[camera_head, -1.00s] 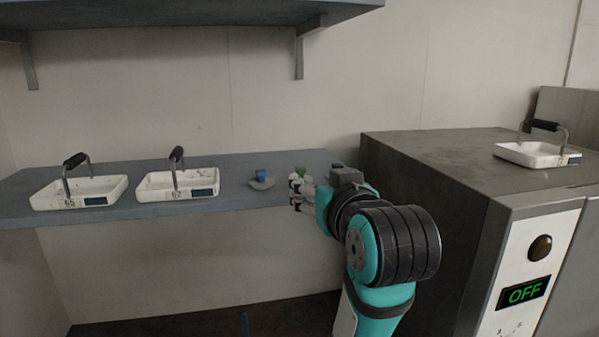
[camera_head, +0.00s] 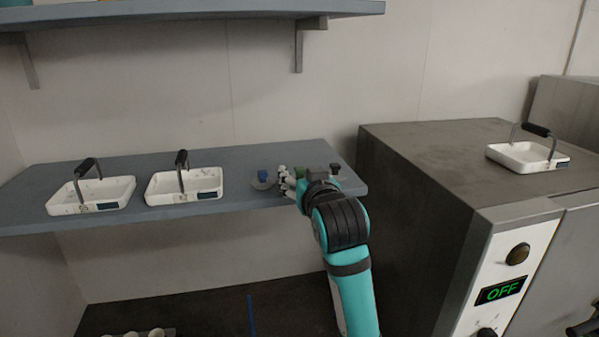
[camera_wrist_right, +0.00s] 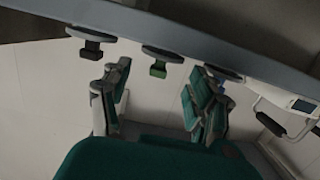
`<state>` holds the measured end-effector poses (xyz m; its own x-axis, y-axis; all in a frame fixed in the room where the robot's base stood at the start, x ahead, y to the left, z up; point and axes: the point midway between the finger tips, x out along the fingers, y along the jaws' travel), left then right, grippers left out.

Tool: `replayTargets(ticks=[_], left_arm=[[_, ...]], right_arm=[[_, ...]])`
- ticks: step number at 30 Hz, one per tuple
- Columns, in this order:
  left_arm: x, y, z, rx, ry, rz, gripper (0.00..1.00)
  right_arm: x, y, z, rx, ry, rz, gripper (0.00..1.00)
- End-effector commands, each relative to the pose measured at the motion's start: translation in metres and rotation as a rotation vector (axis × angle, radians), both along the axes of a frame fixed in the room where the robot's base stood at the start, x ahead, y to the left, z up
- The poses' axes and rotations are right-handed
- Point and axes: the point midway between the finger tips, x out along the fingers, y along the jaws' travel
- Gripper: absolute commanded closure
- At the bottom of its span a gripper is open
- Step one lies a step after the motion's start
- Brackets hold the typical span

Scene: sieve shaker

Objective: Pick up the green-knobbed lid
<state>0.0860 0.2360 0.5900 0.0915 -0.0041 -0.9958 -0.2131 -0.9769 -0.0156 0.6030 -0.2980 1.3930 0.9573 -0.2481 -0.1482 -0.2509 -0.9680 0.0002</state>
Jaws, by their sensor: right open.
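The green-knobbed lid is on the blue-grey shelf. In the head view only a bit of its green knob (camera_head: 299,172) shows behind my right gripper (camera_head: 288,182). In the right wrist view, turned over, the green knob (camera_wrist_right: 158,70) hangs below its grey disc (camera_wrist_right: 163,53). My right gripper (camera_wrist_right: 157,82) is open there, its two fingers on either side of the green knob with gaps to both. It does not hold the lid. My left gripper is out of view.
A blue-knobbed lid (camera_head: 263,177) stands close left of the gripper, a black-knobbed one (camera_head: 335,168) to the right. Two white handled trays (camera_head: 130,190) (camera_head: 215,174) sit further left on the shelf (camera_head: 235,153). A grey cabinet (camera_head: 420,155) stands at right.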

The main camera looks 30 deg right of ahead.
Motion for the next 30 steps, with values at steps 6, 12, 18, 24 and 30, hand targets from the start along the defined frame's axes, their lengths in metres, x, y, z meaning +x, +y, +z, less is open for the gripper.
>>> replayTargets(ticks=[6,12,18,24,30], left_arm=[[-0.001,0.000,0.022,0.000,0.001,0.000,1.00],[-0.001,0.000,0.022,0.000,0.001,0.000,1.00],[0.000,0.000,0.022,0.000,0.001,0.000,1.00],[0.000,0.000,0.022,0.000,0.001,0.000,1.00],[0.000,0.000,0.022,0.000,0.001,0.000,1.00]], right_arm=[[0.030,-0.009,-0.003,0.001,0.004,-0.001,0.40],[0.035,-0.010,-0.006,0.000,0.001,0.000,0.40],[0.035,-0.010,-0.006,0.000,0.001,0.000,0.51],[0.034,-0.010,-0.005,0.000,0.001,0.000,0.78],[0.034,-0.010,-0.006,0.000,0.001,0.000,0.88]])
